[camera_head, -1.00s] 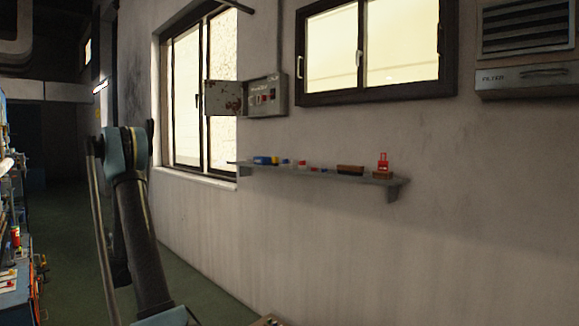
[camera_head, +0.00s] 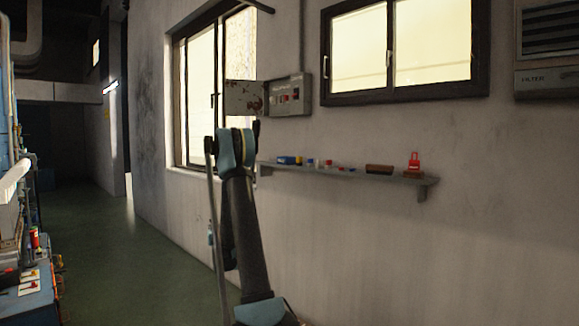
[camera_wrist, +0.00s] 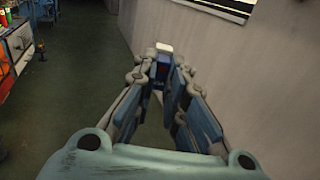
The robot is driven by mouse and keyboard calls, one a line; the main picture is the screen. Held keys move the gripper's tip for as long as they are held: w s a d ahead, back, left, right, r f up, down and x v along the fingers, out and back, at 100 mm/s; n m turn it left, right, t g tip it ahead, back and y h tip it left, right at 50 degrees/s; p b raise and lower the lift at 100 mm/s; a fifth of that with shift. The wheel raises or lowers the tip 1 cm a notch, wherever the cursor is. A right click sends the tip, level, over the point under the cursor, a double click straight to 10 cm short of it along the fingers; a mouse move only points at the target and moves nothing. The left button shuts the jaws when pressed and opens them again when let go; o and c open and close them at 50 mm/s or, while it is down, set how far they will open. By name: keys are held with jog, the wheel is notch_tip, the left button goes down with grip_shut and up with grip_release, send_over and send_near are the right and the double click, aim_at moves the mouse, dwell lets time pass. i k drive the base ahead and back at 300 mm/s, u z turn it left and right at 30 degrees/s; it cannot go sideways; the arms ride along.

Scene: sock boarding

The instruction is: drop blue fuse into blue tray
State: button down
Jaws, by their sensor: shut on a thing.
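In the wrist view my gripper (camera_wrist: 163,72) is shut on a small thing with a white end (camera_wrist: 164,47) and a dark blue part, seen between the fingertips. It looks like the blue fuse, but the fingers hide most of it. It is held in the air, with floor and wall behind. In the head view my arm rises in the middle and the gripper itself cannot be made out. No blue tray is clearly seen.
The wall shelf (camera_head: 345,172) holds several small items, a brown block (camera_head: 379,169) and a red item (camera_head: 414,162). An open electrical box (camera_head: 290,95) hangs above it. A blue workbench (camera_head: 40,298) with small items stands at the left. Green floor lies clear between.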

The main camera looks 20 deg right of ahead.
aim_at(286, 160)
jog(key=i, duration=1)
